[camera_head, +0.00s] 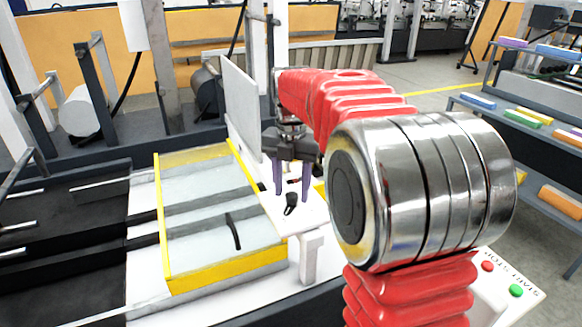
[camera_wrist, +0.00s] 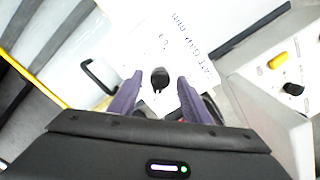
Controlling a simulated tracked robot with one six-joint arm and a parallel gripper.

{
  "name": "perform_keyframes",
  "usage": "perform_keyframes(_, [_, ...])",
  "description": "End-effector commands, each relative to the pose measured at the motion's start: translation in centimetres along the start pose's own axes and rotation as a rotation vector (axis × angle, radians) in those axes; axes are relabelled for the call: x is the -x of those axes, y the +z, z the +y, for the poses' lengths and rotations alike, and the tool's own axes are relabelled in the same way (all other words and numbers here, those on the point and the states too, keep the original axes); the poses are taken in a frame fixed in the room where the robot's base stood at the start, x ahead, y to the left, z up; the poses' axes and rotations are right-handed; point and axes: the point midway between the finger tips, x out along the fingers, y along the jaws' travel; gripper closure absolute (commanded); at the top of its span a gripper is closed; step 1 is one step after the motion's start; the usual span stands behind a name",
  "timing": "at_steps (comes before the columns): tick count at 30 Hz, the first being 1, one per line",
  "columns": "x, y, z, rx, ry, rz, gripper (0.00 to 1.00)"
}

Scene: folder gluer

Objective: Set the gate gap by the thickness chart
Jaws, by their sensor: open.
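A small black knob (camera_head: 291,204) sits on a white plate (camera_head: 312,218) beside the yellow-edged clear cover. In the wrist view the knob (camera_wrist: 160,77) has a pointer shape, and the plate (camera_wrist: 150,35) carries printed text that seems to read "GATE GAP mm", with small scale figures too blurred to read. My gripper (camera_head: 291,190) points down over the plate with purple fingers apart. In the wrist view the fingertips (camera_wrist: 158,80) lie on either side of the knob, with space between; I cannot tell their height over it. No thickness chart is recognisable.
The clear cover (camera_head: 210,215) with a black handle (camera_head: 233,231) lies left of the plate. A white upright panel (camera_head: 241,105) stands behind. A START/STOP box (camera_head: 500,287) is at lower right. A grey box with yellow and black knobs (camera_wrist: 278,60) is right in the wrist view. Shelves (camera_head: 530,125) hold coloured blocks.

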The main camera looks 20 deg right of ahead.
Motion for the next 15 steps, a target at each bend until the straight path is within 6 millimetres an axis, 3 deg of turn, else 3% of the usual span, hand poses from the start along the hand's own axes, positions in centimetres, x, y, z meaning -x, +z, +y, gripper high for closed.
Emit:
perform_keyframes(5, [2.0,0.1,0.0,0.0,0.002,-0.003,0.56])
perform_keyframes(15, [7.8,0.1,0.1,0.0,0.002,-0.004,0.56])
